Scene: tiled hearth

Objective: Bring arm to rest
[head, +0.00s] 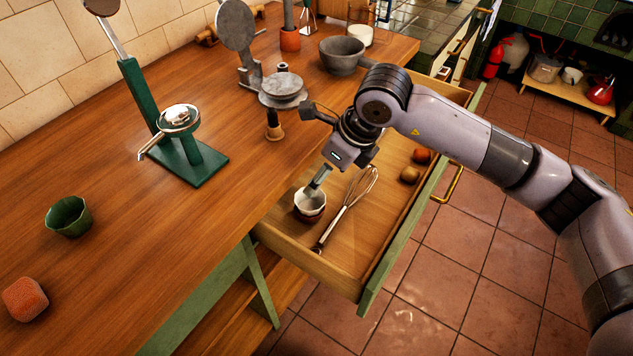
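My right arm comes in from the right and reaches over an open wooden drawer (345,250) with a green front. Its gripper (317,184) points down and left, its tip at the rim of a small dark cup with a white inside (310,205). The cup stands in the drawer. Whether the fingers are closed on its rim or only beside it, I cannot tell. My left gripper is not in view.
A whisk (345,208) and round items (410,174) lie in the drawer. Tiled floor (480,280) is clear.

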